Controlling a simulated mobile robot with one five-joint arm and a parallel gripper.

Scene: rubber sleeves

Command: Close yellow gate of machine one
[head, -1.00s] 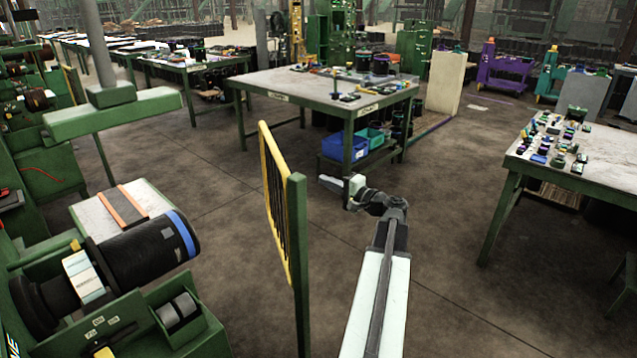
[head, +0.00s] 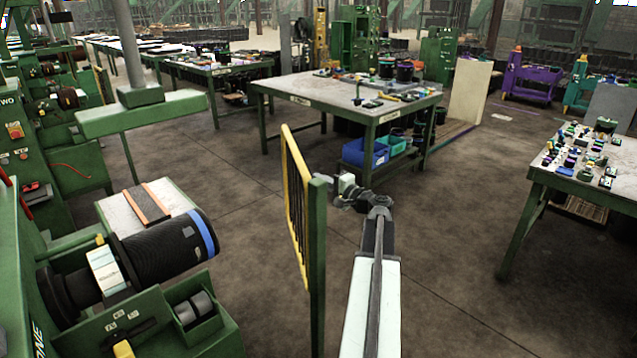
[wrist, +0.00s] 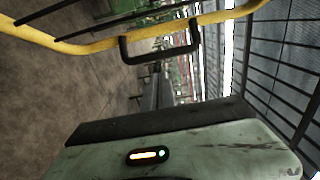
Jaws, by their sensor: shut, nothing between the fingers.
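The yellow gate (head: 296,205) of machine one stands upright in the head view, seen nearly edge-on beside its green post (head: 317,265). It sticks out into the aisle, right of the machine (head: 120,325) marked ONE with its black roll. My gripper (head: 342,190) is shut and empty, just right of the post's top and seemingly beyond it. The wrist view shows the gate's yellow frame (wrist: 85,47) and a black handle (wrist: 160,58) above my gripper's pale green body (wrist: 190,150). The handle appears apart from the gripper. The fingertips are not clear there.
Another table (head: 600,170) with small parts is at the right. The floor between is clear.

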